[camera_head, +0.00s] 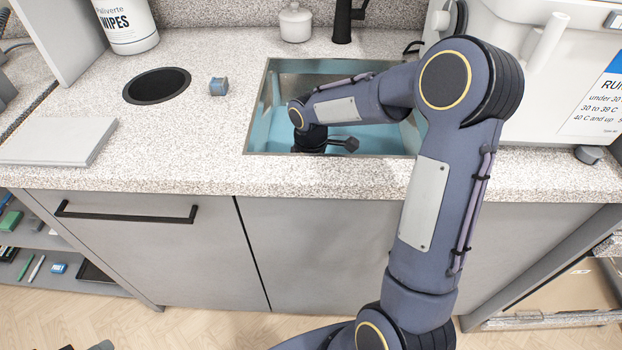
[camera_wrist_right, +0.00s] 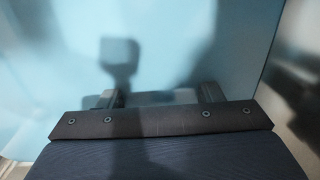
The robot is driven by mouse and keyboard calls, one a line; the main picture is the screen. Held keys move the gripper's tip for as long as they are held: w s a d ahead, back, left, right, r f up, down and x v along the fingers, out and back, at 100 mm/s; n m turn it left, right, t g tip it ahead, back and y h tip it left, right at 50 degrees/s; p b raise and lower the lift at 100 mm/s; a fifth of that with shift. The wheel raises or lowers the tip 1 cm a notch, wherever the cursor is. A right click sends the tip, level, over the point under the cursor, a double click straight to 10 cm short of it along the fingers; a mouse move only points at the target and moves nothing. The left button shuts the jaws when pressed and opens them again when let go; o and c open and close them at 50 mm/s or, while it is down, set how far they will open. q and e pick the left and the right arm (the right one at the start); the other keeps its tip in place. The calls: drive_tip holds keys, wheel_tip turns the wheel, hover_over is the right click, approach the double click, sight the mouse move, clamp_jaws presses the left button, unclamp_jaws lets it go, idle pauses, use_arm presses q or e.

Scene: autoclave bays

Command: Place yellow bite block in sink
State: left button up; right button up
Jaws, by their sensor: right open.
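The sink (camera_head: 256,118) is a blue-lined rectangular basin set in the speckled counter. My right arm reaches over its front edge, and my right gripper (camera_head: 330,146) is down inside the basin. In the right wrist view the two fingers of the right gripper (camera_wrist_right: 162,96) stand apart with nothing between them, over the plain blue basin surface. The gripper's shadow falls on that surface. No yellow bite block shows in either view; my arm hides part of the basin.
A small blue-grey block (camera_head: 218,86) lies on the counter beside a round black opening (camera_head: 157,86). A grey slab (camera_head: 58,141) lies at left. A wipes tub (camera_head: 128,28), a white jar (camera_head: 295,22) and a black faucet (camera_head: 342,22) stand behind. A white machine (camera_head: 540,80) stands right.

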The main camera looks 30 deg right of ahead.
wheel_tip(320, 180, up, 12)
drive_tip(key=p, duration=0.2)
idle(0.5)
